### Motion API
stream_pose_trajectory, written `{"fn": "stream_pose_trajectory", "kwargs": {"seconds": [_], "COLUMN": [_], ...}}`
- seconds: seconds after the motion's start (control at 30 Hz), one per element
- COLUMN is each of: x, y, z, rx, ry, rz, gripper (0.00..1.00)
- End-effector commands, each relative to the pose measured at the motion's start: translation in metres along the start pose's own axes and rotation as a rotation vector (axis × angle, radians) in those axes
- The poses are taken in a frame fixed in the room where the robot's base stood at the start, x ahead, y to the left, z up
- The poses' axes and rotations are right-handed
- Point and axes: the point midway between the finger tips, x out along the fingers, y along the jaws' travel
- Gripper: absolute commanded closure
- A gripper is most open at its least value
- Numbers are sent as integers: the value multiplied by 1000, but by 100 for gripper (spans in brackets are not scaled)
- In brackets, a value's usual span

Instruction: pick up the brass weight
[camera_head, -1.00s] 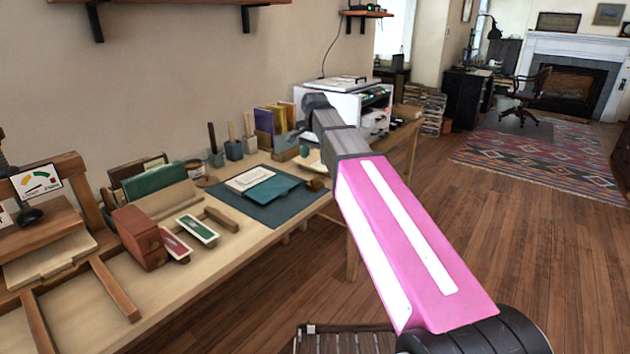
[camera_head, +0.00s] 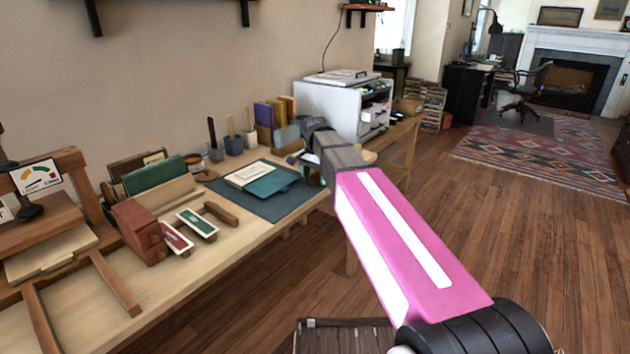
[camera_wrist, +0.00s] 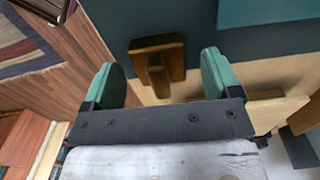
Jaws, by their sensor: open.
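The brass weight (camera_wrist: 174,50) shows in the wrist view as a brownish-gold block with a raised bar-like part. It lies at the edge of the dark mat (camera_wrist: 107,20). My gripper (camera_wrist: 159,68) is open, with its two green fingers on either side of the weight's near part and gaps between. I cannot tell how high the fingers are above it. In the head view, my arm hides the weight and most of the gripper over the mat (camera_head: 240,203).
A teal folder with papers (camera_head: 274,187) lies on the mat. Open wooden floor is at right.

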Motion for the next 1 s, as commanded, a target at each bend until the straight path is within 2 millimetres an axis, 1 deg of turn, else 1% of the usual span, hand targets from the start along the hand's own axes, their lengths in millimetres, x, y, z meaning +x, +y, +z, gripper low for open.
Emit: {"fn": "stream_pose_trajectory", "kwargs": {"seconds": [0.03, 0.1, 0.3, 0.33, 0.37, 0.4, 0.47, 0.5, 0.53, 0.83, 0.93, 1.0], "x": [6, 10, 10, 10, 10, 10, 10, 10, 10, 8, 2, -6], "y": [0, 0, 0, 0, 0, 0, 0, 0, 0, 0, 0, 0], "z": [0, 0, 0, 0, 0, 0, 0, 0, 0, 0, 0, 0], "rx": [0, 0, 0, 0, 0, 0, 0, 0, 0, 0, 0, 0], "ry": [-1, -1, 0, 0, 0, 0, 0, 0, 0, 0, 1, 1], "rz": [1, 1, 0, 0, 0, 0, 0, 0, 0, 0, -1, -2], "gripper": [17, 17, 17, 20, 30, 43, 63, 76, 85, 85, 85, 85]}}
